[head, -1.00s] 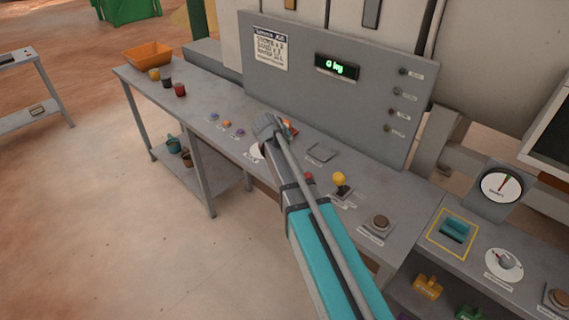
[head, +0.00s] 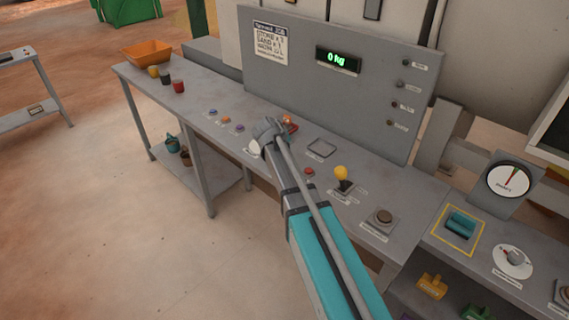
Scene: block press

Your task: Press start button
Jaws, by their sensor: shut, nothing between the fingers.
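My gripper (head: 268,133) is shut and empty, above the middle of the grey control table (head: 225,158). It hides part of a white disc behind it. Which button is the start button I cannot tell, as the labels are too small to read. A small red button (head: 309,171) lies right of my gripper, beside a yellow-knobbed lever (head: 341,174). Small blue (head: 213,111), orange (head: 226,118) and purple (head: 239,128) buttons lie left of my gripper. An orange-red item (head: 290,124) is just behind it.
The upright panel (head: 300,90) carries a display (head: 338,59) reading 0 kg. An orange tray (head: 148,52) and small cups stand at the far left end. The floor in front is clear.

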